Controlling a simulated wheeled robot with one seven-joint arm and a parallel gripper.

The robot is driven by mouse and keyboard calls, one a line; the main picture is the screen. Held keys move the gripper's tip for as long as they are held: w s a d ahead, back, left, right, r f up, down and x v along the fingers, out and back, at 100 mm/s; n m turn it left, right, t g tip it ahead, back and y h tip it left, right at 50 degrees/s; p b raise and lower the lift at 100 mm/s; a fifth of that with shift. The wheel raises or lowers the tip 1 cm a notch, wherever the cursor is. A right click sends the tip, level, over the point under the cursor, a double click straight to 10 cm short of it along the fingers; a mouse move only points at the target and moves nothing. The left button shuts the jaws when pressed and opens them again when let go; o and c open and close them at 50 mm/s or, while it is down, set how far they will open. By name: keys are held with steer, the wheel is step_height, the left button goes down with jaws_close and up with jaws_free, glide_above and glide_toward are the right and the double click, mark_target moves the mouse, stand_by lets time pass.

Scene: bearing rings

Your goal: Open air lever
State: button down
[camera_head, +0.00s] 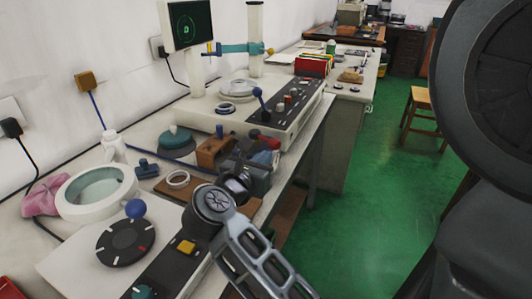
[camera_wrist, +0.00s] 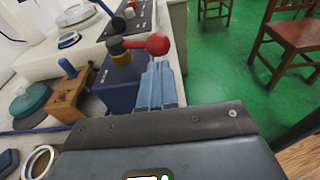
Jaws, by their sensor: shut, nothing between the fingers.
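The air lever is a red ball-ended handle (camera_wrist: 157,44) on a brass fitting (camera_wrist: 120,50), standing on a dark blue box (camera_wrist: 118,88) in the wrist view. Its handle points to the right. The red handle also shows in the head view (camera_head: 268,141), small and partly crowded by things around it. My gripper (camera_wrist: 160,66) is shut and empty, its blue-grey fingers reaching up to just below the red ball in the wrist view. I cannot tell whether they touch it. In the head view my wrist and arm cover part of the bench in front of the lever.
A brown wooden block (camera_head: 213,151) with a blue knob and a teal round dish (camera_head: 176,142) stand left of the lever. A steel ring (camera_head: 178,179) lies on a brown board. Behind is a measuring machine with a control panel (camera_head: 290,98).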

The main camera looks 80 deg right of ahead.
mark_target(277, 149)
steer(key=shift+s+d+r, duration=0.15)
steer(key=shift+s+d, duration=0.05)
steer(key=shift+d, duration=0.65)
steer(key=shift+s, duration=0.1)
steer(key=shift+s+d+r+n+t+p, duration=0.15)
steer(key=shift+s+d+n+t+p, duration=0.25)
steer(key=shift+s+n+t+p, duration=0.3)
steer(key=shift+d, duration=0.15)
steer(key=shift+f, duration=0.2)
